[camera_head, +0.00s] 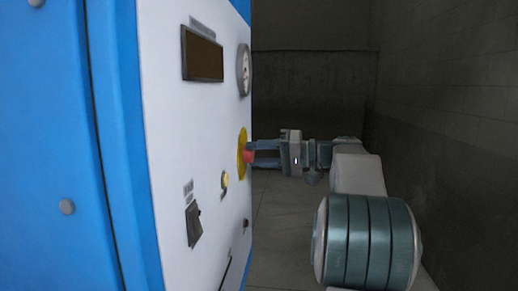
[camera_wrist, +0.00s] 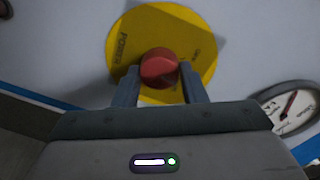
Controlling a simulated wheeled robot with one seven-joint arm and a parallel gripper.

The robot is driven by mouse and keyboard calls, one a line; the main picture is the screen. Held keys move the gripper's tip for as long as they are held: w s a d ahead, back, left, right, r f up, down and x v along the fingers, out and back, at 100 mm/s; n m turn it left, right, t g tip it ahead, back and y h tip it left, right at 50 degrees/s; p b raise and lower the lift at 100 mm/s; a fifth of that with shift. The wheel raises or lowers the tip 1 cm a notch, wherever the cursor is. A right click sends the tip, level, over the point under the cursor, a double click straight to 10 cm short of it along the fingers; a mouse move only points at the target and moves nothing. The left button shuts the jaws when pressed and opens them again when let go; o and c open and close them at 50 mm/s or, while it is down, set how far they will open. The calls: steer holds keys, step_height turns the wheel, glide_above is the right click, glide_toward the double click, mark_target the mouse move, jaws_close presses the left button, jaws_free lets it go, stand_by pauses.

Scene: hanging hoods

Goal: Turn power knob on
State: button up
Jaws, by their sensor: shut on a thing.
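The power knob (camera_wrist: 159,67) is red and sits at the middle of a round yellow plate (camera_wrist: 190,32) on a white panel. In the head view the red knob (camera_head: 249,157) sticks out from the yellow plate (camera_head: 242,150) at the panel's right side. My gripper (camera_wrist: 160,82) is at the knob, with one finger on each side of it, shut on it. In the head view my gripper (camera_head: 252,152) reaches the knob from the right. The plate has lettering, only partly readable. The fingertips' contact with the knob is partly hidden.
The white panel (camera_head: 190,120) stands in a blue cabinet (camera_head: 45,150). A round gauge (camera_head: 244,70), a dark display (camera_head: 203,55), a yellow button (camera_head: 225,180) and a black switch (camera_head: 194,223) are on the panel.

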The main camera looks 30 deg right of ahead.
steer(key=m+p, duration=0.3)
steer(key=m, duration=0.1)
steer(key=shift+r+g, duration=0.15)
steer(key=shift+g, duration=0.15)
steer(key=shift+m+p, duration=0.75)
steer(key=shift+m, duration=0.35)
steer(key=shift+f, duration=0.2)
steer(key=o, duration=1)
steer(key=shift+c, duration=0.2)
steer(key=b+v, duration=0.2)
steer(key=v, duration=1.1)
steer(key=shift+s+d, duration=0.15)
steer(key=shift+d, duration=0.25)
